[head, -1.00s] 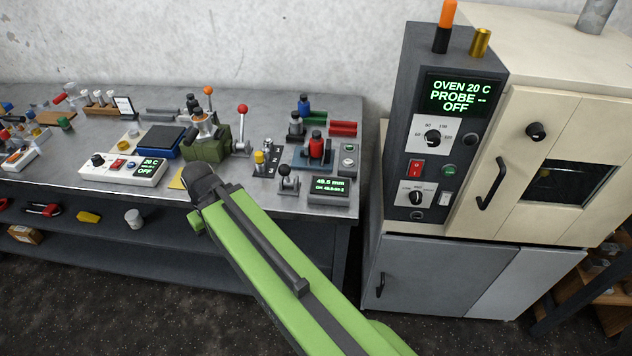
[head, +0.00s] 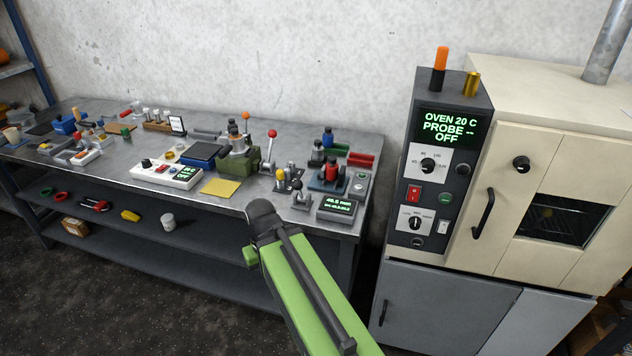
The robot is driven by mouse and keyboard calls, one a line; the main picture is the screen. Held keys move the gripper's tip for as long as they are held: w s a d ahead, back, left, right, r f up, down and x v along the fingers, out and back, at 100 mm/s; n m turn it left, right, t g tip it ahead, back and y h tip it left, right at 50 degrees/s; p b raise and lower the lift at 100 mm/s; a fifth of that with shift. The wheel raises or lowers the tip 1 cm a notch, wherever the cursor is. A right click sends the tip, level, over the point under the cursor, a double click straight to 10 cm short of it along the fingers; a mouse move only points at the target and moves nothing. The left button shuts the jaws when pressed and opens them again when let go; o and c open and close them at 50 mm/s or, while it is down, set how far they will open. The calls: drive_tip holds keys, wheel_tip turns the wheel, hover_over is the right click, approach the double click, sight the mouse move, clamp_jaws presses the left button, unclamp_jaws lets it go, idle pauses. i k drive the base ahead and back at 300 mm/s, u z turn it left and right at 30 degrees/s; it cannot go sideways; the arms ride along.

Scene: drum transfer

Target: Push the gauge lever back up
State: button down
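The gauge's display box (head: 338,207) stands at the front right corner of the steel bench, with green text that seems to read 48.5 mm and an OK line. A small lever with a black knob (head: 297,186) on a grey base stands just left of it. I take this for the gauge lever; its exact angle is too small to tell. My green arm reaches up from the bottom, and its dark rounded end lies in front of the bench edge, left of the lever and apart from it in the picture. My gripper's fingers do not show.
The steel bench (head: 225,205) also holds a red-knobbed lever (head: 272,133), a green press (head: 240,160), a white control box (head: 166,173) and a yellow pad (head: 221,187). The oven (head: 447,170) stands close on the right. Dark floor lies open at front left.

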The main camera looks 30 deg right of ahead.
sight(298, 184)
drive_tip(key=u, duration=1.1)
drive_tip(key=k, duration=0.2)
drive_tip(key=u, duration=2.85)
drive_tip(key=k, duration=0.5)
drive_tip(key=u, duration=0.65)
drive_tip(key=k, duration=0.6)
drive_tip(key=z, duration=0.25)
